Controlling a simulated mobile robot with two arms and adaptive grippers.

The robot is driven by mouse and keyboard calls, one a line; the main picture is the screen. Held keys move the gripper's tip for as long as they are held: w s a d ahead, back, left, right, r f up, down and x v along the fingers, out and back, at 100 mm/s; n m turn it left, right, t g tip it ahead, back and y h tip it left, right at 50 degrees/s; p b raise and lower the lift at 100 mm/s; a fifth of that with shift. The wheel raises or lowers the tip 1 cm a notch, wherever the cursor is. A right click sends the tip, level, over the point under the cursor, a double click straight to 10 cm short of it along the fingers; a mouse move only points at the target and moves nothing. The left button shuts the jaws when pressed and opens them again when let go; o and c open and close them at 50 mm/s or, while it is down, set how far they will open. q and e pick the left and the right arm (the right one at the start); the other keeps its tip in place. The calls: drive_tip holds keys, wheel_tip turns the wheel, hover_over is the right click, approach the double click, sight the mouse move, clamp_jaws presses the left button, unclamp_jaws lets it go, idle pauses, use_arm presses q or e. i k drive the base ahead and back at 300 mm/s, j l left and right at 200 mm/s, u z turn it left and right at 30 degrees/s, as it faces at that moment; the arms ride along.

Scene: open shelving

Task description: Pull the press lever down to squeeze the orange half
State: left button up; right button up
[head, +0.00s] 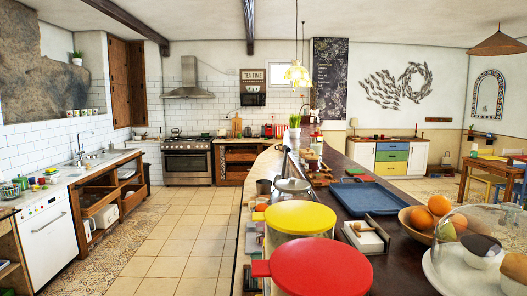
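I cannot make out a press, a press lever or an orange half in the head view. Whole oranges (440,205) lie in a wooden bowl (408,229) on the dark counter at the right, partly behind a glass dome. Neither of my grippers is in view.
A red lid (320,268) and a yellow lid (300,217) are close in front. Behind them are a blue tray (365,197) and a small white box (366,236) on the long dark counter. A glass dome (468,232) stands at right. The tiled floor (190,235) at left is clear.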

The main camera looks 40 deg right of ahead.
sight(279, 177)
drive_tip(key=i+j, duration=0.15)
drive_tip(key=j, duration=0.2)
drive_tip(key=i+j, duration=0.15)
drive_tip(key=j, duration=0.25)
drive_tip(key=i+j, duration=0.2)
drive_tip(key=j, duration=0.15)
drive_tip(key=i+j, duration=0.15)
drive_tip(key=j, duration=0.25)
drive_tip(key=i+z, duration=0.3)
drive_tip(key=i, duration=0.2)
drive_tip(key=i+j+z, duration=0.15)
drive_tip(key=i+z, duration=0.15)
drive_tip(key=i, duration=0.15)
drive_tip(key=i+j+z, duration=0.3)
drive_tip(key=i, duration=0.2)
drive_tip(key=i+z, duration=0.45)
drive_tip(key=i+j+z, duration=0.1)
drive_tip(key=i+z, duration=0.3)
drive_tip(key=i, duration=0.15)
drive_tip(key=i+j+z, duration=0.25)
drive_tip(key=i+z, duration=0.2)
drive_tip(key=i+j+z, duration=0.45)
